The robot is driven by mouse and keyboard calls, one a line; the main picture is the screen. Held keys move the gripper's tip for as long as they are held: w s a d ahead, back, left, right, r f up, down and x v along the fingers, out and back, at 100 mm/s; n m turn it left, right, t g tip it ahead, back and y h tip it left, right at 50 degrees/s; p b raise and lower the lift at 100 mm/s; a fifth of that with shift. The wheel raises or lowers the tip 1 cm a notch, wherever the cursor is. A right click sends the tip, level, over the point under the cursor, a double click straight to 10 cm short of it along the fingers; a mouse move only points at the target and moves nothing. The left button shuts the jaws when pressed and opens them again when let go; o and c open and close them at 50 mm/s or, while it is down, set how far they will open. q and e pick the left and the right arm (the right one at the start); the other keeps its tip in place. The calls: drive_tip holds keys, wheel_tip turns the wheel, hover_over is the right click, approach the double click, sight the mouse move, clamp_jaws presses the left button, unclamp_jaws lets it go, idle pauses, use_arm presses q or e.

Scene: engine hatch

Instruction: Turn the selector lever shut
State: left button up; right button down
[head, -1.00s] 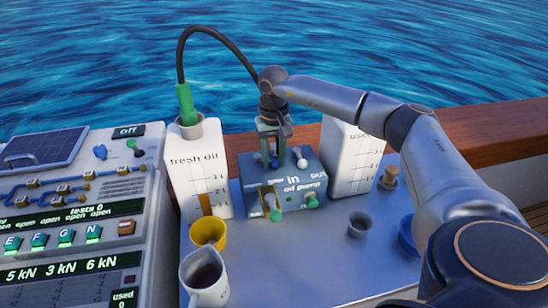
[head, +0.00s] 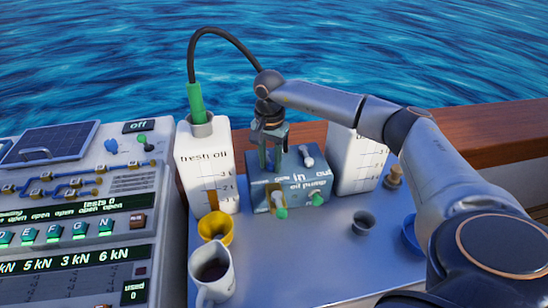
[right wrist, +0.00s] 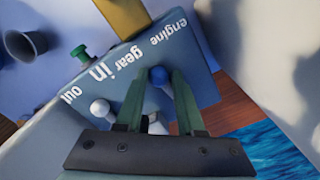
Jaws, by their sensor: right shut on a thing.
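The oil pump (head: 300,201) is a blue-grey box lettered "in", "out" and "oil pump". In the right wrist view its top (right wrist: 195,62) also reads "engine" and "gear". A lever with a blue knob (right wrist: 158,76) stands beside the words "engine" and "gear". My right gripper (head: 273,158) reaches down over the pump from above. In the right wrist view its green fingers (right wrist: 157,82) are shut on the blue-knobbed lever. A white-knobbed lever (head: 308,161) stands to the right, outside the fingers. The lever's lower part is hidden. My left gripper is not in view.
A fresh oil tank (head: 206,165) with a green hose nozzle (head: 196,104) stands left of the pump. A used-oil tank (head: 356,165) stands behind right. A yellow funnel (head: 216,229), a jug (head: 212,278) and a grey cup (head: 363,223) are in front. A control panel (head: 80,220) is at left.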

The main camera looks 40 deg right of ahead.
sight(269, 164)
drive_tip(key=shift+w+a+m, duration=0.1)
drive_tip(key=shift+w+m, duration=0.1)
drive_tip(key=shift+m, duration=0.6)
drive_tip(key=c, duration=0.7)
unclamp_jaws()
drive_tip(key=shift+o, duration=0.7)
drive_tip(key=shift+a, duration=0.1)
wheel_tip(269, 164, up, 13)
drive_tip(key=shift+f, duration=0.2)
drive_tip(key=shift+s, duration=0.1)
